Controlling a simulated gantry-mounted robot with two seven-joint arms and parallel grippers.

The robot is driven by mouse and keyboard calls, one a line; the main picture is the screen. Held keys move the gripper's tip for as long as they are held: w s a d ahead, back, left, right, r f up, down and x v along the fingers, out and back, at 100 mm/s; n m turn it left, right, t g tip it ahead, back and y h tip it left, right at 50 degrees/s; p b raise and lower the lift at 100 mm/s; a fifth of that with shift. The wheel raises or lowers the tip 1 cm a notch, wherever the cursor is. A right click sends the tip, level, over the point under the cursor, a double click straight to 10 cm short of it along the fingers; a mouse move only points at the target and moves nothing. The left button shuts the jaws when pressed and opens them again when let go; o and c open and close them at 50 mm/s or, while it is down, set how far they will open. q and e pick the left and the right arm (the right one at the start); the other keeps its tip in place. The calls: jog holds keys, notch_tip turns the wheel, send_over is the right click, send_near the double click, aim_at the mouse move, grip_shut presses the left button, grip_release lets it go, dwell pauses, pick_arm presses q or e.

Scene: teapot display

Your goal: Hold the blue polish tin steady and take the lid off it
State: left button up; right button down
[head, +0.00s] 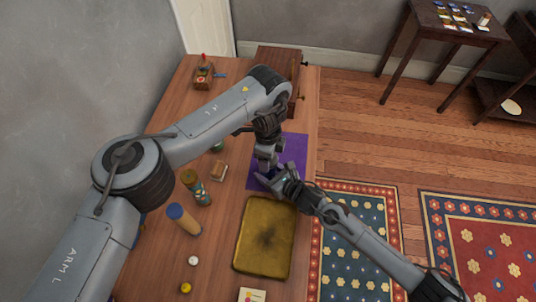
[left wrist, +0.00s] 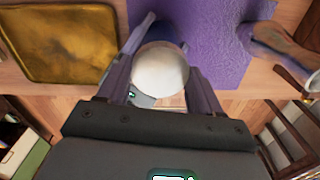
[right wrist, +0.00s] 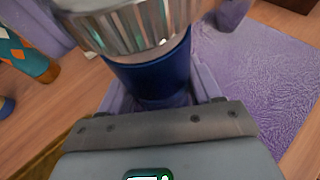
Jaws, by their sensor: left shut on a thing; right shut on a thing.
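The blue polish tin (right wrist: 152,78) stands between the fingers of my right gripper (right wrist: 153,98), which is shut on its body. Its ridged silver lid (right wrist: 135,22) sits over the blue body in the right wrist view; whether a small gap separates them I cannot tell. The lid's pale round top (left wrist: 160,70) shows in the left wrist view between the fingers of my left gripper (left wrist: 160,80), which is shut on it. In the head view my left gripper (head: 267,165) comes from above and my right gripper (head: 272,182) from the lower right, mostly hiding the tin.
A purple cloth (head: 295,150) lies under the grippers. A gold tray (head: 264,240) lies in front of it. The table's right edge is close.

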pick_arm(q)
jog(key=shift+r, duration=1.95)
pick_arm(e)
jog(key=shift+c, duration=0.7)
grip_release()
pick_arm(q)
notch_tip(320, 180, up, 2)
jog(key=shift+p, duration=1)
pick_arm(e)
jog(key=v, duration=1.1)
jog(key=shift+d+r, duration=0.1)
jog(key=shift+d, duration=0.1)
jog(key=shift+s+d+r, duration=0.15)
jog(key=shift+s+d, duration=0.05)
jog(key=shift+s, duration=0.15)
